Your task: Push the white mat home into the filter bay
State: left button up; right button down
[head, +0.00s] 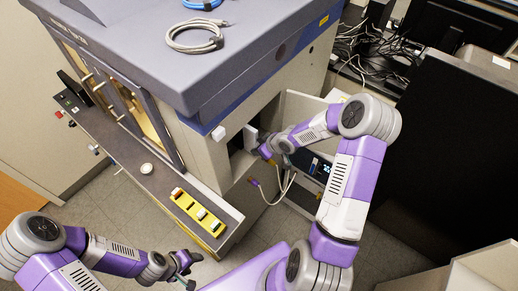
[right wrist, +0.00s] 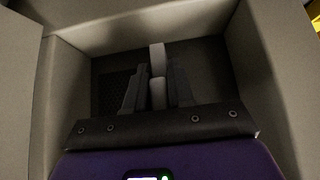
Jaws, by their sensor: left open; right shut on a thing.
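The filter bay is a dark rectangular opening (head: 238,158) in the side of the big grey machine. My right gripper (head: 262,147) is at its mouth. In the right wrist view my right gripper (right wrist: 157,92) points into the bay, between its pale side walls. It is shut on the white mat (right wrist: 157,58), seen edge-on as a narrow upright pale strip between the fingers. The mat also shows as a pale piece (head: 251,136) at the opening in the head view. How deep its far edge sits is hidden. My left gripper (head: 187,270) is open and empty, low over the floor.
An open door panel (head: 299,108) stands right of the bay, with a white cable (head: 284,187) hanging below. A yellow tray (head: 199,213) with small items lies on the machine's ledge. A coiled grey cable (head: 194,42) lies on top. A black panel (head: 445,150) stands at right.

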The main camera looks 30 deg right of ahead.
aim_at(250, 143)
jog(key=shift+w, duration=0.1)
jog(key=shift+w+a, duration=0.3)
jog(key=shift+w, duration=0.45)
jog(key=shift+w+a, duration=0.35)
jog(key=shift+w, duration=0.35)
jog(key=shift+w+a, duration=0.3)
jog(key=shift+w, duration=0.45)
jog(key=shift+w+a+r, duration=0.15)
jog(key=shift+w+r, duration=0.15)
jog(key=shift+r, duration=0.05)
dwell(0.4)
jog(key=shift+s+d+f, duration=0.15)
jog(key=shift+s+d, duration=0.2)
jog(key=shift+s, duration=0.25)
jog(key=shift+s+d+f+p, duration=0.15)
jog(key=shift+s+d, duration=0.25)
jog(key=shift+s, duration=0.55)
jog(key=shift+s+d+p, duration=0.2)
jog(key=shift+s+d, duration=0.15)
jog(key=shift+s, duration=0.6)
jog(key=c, duration=1.5)
grip_release()
grip_shut()
